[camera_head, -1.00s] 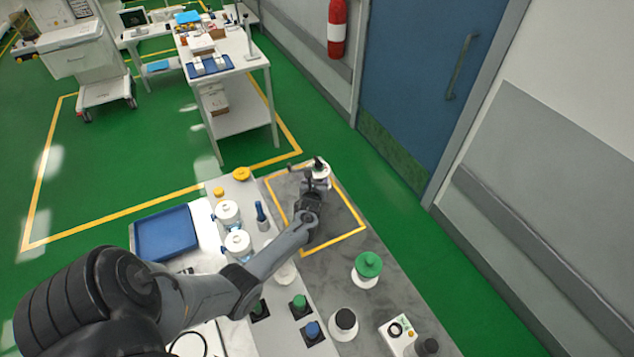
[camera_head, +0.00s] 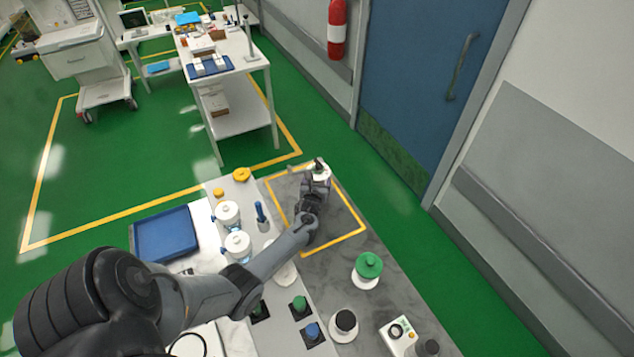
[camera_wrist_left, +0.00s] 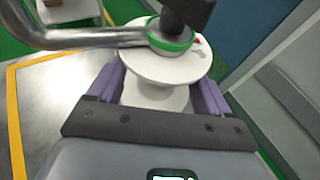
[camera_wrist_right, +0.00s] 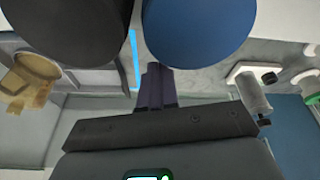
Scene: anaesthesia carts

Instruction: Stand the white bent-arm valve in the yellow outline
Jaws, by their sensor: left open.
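The white bent-arm valve (camera_head: 322,173) stands at the far corner of the yellow outline (camera_head: 347,236) on the grey bench top. In the left wrist view the valve (camera_wrist_left: 160,66) shows a white disc and body, a green ring, a dark knob and a bent metal arm reaching left. My left gripper (camera_head: 316,184) is open, with its purple fingers on either side of the white body in the left wrist view (camera_wrist_left: 158,95). The valve's base is hidden, so I cannot tell whether all of it is inside the outline. My right gripper (camera_wrist_right: 155,72) is shut and empty.
A green-topped white part (camera_head: 368,268), a black-topped part (camera_head: 344,322) and a white box (camera_head: 398,334) stand on the near bench. Left of the outline are white canisters (camera_head: 237,243) and a blue tray (camera_head: 164,233). Most of the outline's right half is clear.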

